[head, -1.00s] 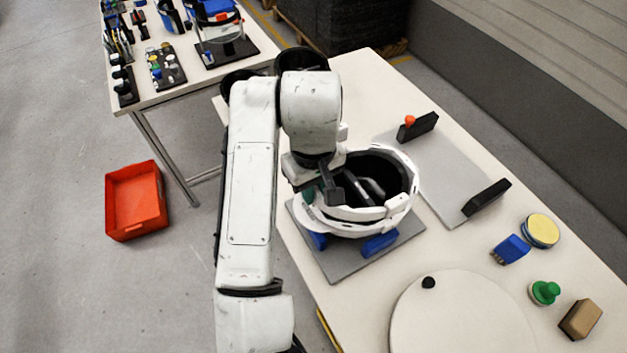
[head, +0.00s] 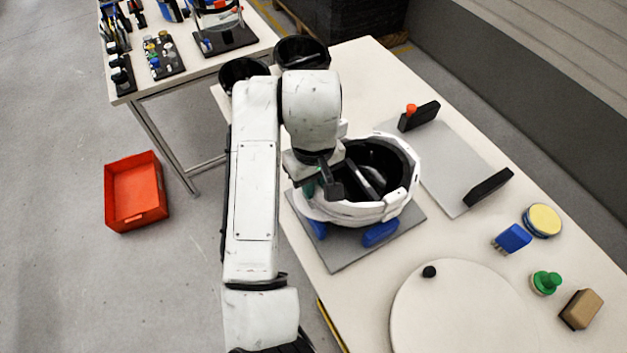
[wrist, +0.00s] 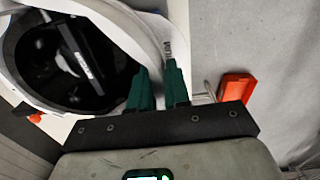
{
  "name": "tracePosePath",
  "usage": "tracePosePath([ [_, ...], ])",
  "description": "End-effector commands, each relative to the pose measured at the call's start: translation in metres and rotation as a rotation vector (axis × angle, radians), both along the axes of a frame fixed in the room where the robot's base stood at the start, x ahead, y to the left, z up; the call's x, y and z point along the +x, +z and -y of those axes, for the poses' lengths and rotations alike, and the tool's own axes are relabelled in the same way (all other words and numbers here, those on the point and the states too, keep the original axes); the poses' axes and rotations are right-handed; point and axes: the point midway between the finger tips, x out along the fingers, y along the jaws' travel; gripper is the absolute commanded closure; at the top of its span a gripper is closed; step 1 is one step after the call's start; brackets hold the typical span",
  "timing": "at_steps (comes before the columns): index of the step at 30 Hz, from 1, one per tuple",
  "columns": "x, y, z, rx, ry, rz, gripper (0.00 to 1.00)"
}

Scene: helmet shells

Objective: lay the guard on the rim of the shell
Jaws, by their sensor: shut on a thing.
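The guard (head: 411,165) is a white curved band. In the head view it lies around the top of the shell, close against it. The shell (head: 352,221) is white outside with a dark hollow inside, and it rests open side up on blue supports. My gripper (wrist: 158,86) has green fingertips and is shut on the guard's near-left side. In the wrist view the guard (wrist: 148,45) curves away from the fingers, with the dark hollow of the shell (wrist: 70,65) inside it. My wrist hides the left part of the rim, so contact there cannot be told.
A grey base plate (head: 345,260) carries the supports. Behind is a grey plate (head: 455,180) with black end blocks. A white disc (head: 465,315), a blue brush (head: 512,238), a green-knobbed piece (head: 546,282) and a tan block (head: 581,309) occupy the right. A red bin (head: 136,190) is on the floor.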

Motion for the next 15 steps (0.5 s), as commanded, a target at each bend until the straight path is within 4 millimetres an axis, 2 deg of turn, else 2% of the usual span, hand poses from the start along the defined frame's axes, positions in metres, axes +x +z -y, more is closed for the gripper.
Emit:
tracePosePath([
  [15, 0.0001, -0.0098, 0.0002, -0.001, 0.000, 0.001, 1.00],
])
